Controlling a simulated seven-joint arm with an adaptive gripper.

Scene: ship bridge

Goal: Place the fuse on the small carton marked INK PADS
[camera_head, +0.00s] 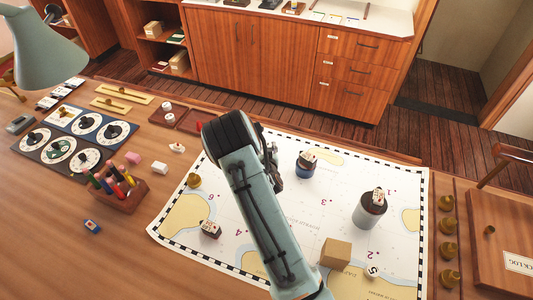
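A small plain brown carton (336,251) sits on the chart at the lower right of my arm. No lettering can be read on it, so I cannot tell whether it is the one marked INK PADS. I cannot pick out the fuse for certain. A small blue and white piece (92,226) lies on the desk at the left, but what it is cannot be told. My gripper (276,170) is over the upper middle of the chart, largely hidden behind my wrist. Its fingertips and anything between them cannot be made out.
A pen holder (121,193) and dial panels stand left. Brass weights (447,227) line the right.

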